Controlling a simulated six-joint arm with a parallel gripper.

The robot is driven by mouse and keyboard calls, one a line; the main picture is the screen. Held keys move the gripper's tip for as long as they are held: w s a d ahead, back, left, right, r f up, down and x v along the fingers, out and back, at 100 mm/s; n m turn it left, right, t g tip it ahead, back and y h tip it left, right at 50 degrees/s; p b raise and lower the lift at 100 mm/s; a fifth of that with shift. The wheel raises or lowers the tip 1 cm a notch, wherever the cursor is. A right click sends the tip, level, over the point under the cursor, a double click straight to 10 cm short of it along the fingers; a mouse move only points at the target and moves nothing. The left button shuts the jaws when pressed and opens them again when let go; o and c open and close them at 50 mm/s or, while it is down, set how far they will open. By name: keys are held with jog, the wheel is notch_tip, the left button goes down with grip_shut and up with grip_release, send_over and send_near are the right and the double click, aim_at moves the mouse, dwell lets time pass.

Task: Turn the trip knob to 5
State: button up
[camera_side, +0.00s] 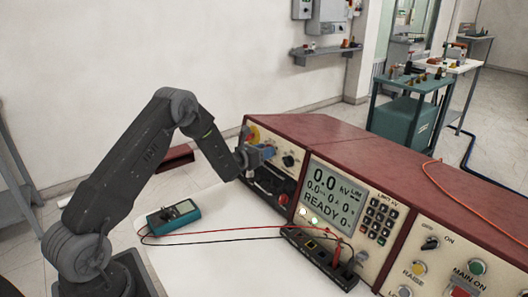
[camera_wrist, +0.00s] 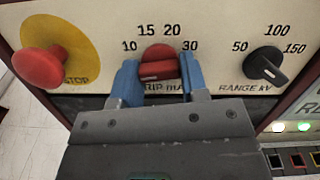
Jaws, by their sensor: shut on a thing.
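The red trip knob (camera_wrist: 158,66) is on the cream panel (camera_wrist: 216,30) in the wrist view, under the numbers 10, 15, 20 and 30. The "TRIP mA" label below it is partly covered. My gripper (camera_wrist: 160,72) has a blue finger on each side of the knob and is shut on it. The knob's grip bar lies roughly crosswise between the fingers; its pointer mark is not clear. No 5 is readable on the dial. In the side view my gripper (camera_side: 262,154) reaches the panel's left end and hides the knob.
A red stop button (camera_wrist: 40,66) on a yellow disc is left of the trip knob. A black range kV knob (camera_wrist: 266,66) is to its right. A teal multimeter (camera_side: 173,216) with leads lies on the white table, and a display (camera_side: 333,195) reads READY.

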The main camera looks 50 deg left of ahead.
jog(key=shift+n, duration=0.3)
jog(key=o, duration=0.9)
jog(key=s, duration=0.9)
jog(key=s+r, duration=0.1)
jog(key=s, duration=0.3)
jog(key=shift+s+d, duration=0.2)
jog(key=shift+s, duration=0.2)
